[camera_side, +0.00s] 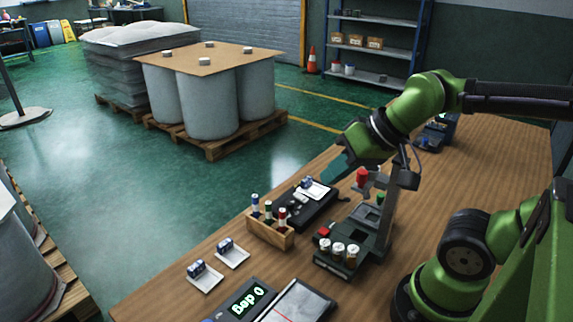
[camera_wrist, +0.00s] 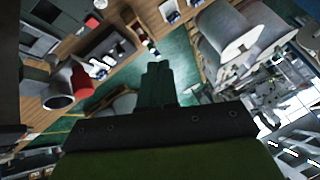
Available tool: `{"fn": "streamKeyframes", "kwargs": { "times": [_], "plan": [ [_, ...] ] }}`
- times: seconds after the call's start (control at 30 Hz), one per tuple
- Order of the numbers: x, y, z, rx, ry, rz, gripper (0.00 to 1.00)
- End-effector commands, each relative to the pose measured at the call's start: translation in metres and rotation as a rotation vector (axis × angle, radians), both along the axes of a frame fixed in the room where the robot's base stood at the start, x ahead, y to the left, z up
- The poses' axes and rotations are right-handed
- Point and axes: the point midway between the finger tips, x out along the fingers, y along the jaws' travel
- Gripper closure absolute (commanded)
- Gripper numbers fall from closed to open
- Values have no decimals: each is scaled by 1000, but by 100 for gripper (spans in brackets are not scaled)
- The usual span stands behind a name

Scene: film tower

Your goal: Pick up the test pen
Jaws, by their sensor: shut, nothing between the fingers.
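Several capped pens stand upright in a small wooden holder (camera_side: 270,232) on the bench in the side view. They include a blue-topped pen (camera_side: 255,204), one with a dark green body (camera_side: 268,209) and a red pen (camera_side: 282,216). I cannot tell for sure which is the test pen. My gripper (camera_side: 331,175) is above the bench, to the right of and higher than the holder, apart from it. Its fingers are together and empty; they also show shut in the wrist view (camera_wrist: 158,72).
A dark stand (camera_side: 382,230) with a red knob and several white-topped cylinders is right of the holder. A black device (camera_side: 318,208) lies behind it. White trays (camera_side: 206,278) with small blocks are at front left.

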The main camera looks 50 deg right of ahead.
Motion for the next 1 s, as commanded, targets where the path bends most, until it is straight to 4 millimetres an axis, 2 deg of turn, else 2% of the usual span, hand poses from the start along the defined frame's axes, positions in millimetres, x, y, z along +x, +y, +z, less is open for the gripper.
{"fn": "streamKeyframes", "kwargs": {
  "times": [0.07, 0.3, 0.4, 0.63, 0.77, 0.87, 1.0],
  "plan": [
    [0, 0, 0, 0, 0, 0, 100],
    [0, 0, 0, 0, 0, 0, 65],
    [0, 0, 0, 0, 0, 0, 53],
    [0, 0, 0, 0, 1, 0, 53],
    [4, 1, -10, 0, 47, 5, 53],
    [21, 1, -13, -13, 104, 14, 53],
    [59, 0, -15, -79, 223, 90, 53]
  ]
}}
